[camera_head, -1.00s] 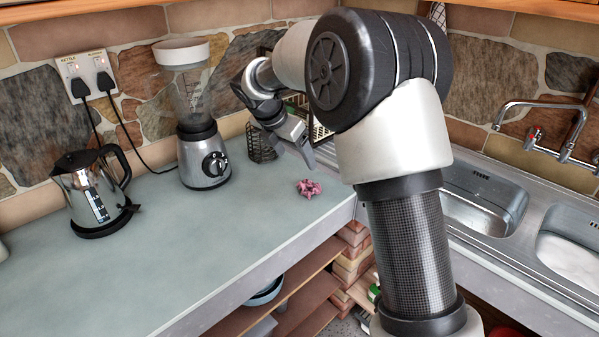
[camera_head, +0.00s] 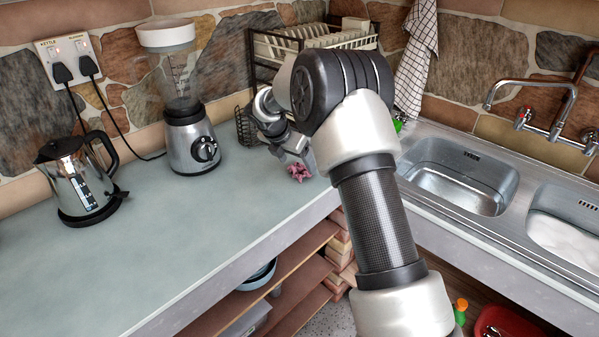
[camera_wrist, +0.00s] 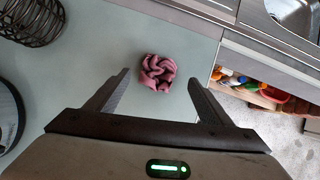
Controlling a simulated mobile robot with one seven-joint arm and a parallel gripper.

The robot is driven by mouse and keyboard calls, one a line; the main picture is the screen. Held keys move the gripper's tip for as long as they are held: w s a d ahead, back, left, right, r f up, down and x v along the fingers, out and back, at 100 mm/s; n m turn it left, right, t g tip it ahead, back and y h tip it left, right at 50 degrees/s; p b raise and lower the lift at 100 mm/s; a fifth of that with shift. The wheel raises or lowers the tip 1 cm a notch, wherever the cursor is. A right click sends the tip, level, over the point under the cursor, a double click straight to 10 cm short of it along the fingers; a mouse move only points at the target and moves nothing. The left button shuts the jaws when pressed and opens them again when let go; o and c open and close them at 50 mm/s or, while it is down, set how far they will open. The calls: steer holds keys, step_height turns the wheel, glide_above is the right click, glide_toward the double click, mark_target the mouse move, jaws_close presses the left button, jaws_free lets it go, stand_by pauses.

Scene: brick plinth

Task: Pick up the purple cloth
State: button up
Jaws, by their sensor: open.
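The purple cloth (camera_head: 299,172) is a small crumpled pinkish-purple bundle on the counter near its front edge. In the wrist view the cloth (camera_wrist: 158,72) lies just beyond my fingertips, roughly centred between them. My gripper (camera_wrist: 158,78) is open and empty, with a finger on either side of the gap. In the head view my gripper (camera_head: 301,160) is pointed down close above and beside the cloth, and part of it is hidden by my arm.
A blender (camera_head: 190,140) and a kettle (camera_head: 78,180) stand on the counter to the left. A wire basket (camera_head: 245,126) and dish rack (camera_head: 310,42) are behind. The sink (camera_head: 460,175) is to the right. The counter's front left is clear.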

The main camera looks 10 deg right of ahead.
mark_target(299, 168)
steer(key=x, duration=0.4)
steer(key=shift+a, duration=0.1)
steer(key=c, duration=1.1)
steer(key=shift+c, duration=0.3)
